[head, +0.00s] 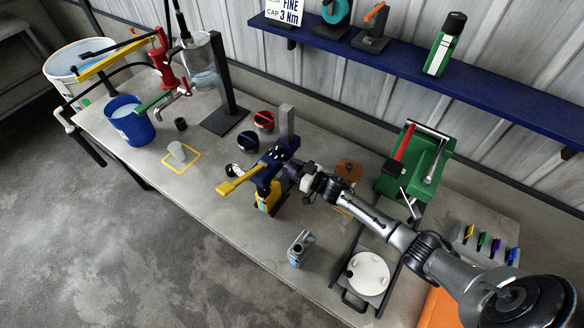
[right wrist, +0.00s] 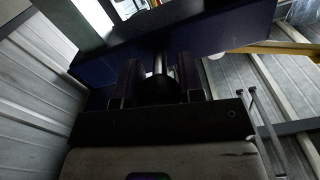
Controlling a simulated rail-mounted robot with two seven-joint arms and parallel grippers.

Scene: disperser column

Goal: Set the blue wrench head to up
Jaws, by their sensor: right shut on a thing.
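The blue wrench head (head: 272,163) sits at the middle of the bench, with a yellow handle (head: 238,181) reaching out to its left. In the right wrist view the dark blue body (right wrist: 225,35) spans the top of the picture. My right gripper (head: 292,172) is at the right side of the head. Its two fingers (right wrist: 158,85) are shut on a dark knob (right wrist: 158,88) on a short metal shaft. The direction in which the head is set cannot be read. My left gripper is not in view.
A grey post (head: 286,122) stands behind the head, with red (head: 263,121) and black-and-white round items nearby. The front bench strip is mostly clear.

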